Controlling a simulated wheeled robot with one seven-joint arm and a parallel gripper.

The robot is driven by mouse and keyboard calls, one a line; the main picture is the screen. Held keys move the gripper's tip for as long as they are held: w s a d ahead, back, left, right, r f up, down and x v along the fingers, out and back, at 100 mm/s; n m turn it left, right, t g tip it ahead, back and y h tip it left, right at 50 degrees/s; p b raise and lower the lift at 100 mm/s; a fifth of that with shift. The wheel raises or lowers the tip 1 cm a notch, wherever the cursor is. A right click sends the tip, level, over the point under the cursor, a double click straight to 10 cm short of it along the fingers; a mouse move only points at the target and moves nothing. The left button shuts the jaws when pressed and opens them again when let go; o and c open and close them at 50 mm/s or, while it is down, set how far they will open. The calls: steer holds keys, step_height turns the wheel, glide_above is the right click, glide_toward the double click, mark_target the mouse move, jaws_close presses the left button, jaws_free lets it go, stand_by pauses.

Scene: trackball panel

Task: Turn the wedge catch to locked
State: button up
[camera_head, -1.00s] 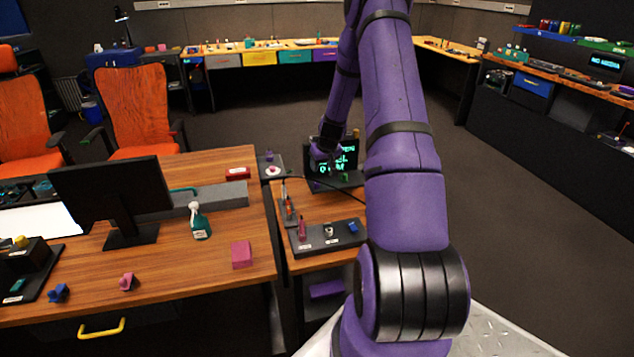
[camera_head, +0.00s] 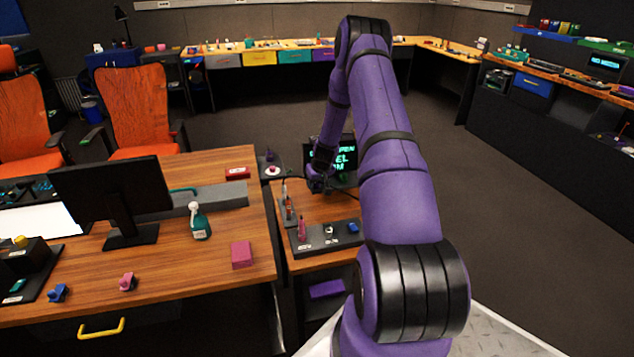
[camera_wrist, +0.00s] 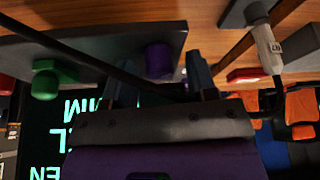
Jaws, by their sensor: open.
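My gripper (camera_head: 318,187) is open in front of the dark screen unit (camera_head: 345,160) with green text. In the wrist view my gripper (camera_wrist: 160,78) has its two dark fingers apart, on either side of a purple knob (camera_wrist: 159,58) in the picture; contact cannot be told. A green knob (camera_wrist: 45,78) sits left of it on the same dark base (camera_wrist: 100,45). I cannot tell for sure which part is the wedge catch. A dark panel (camera_head: 318,244) nearer me carries a pink part (camera_head: 302,229), a white one (camera_head: 329,230) and a blue one (camera_head: 353,227).
A dark cable (camera_wrist: 70,62) crosses the wrist view close to the fingers. A white-and-grey handheld tool (camera_wrist: 267,48) stands near. The left desk holds a monitor (camera_head: 111,197), a spray bottle (camera_head: 200,222) and a pink block (camera_head: 242,254). The floor at right is clear.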

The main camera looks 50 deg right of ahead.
steer(key=c, duration=0.9)
steer(key=shift+c, duration=0.2)
steer(key=shift+m, duration=0.4)
steer(key=m+h, duration=0.1)
steer(key=m, duration=0.1)
steer(key=shift+w+a+m+g, duration=0.1)
steer(key=shift+m+g, duration=0.2)
steer(key=shift+m, duration=0.1)
steer(key=m, duration=0.2)
steer(key=m+g+h, duration=0.1)
steer(key=m, duration=0.2)
steer(key=shift+g+h, duration=0.3)
steer(key=o, duration=0.9)
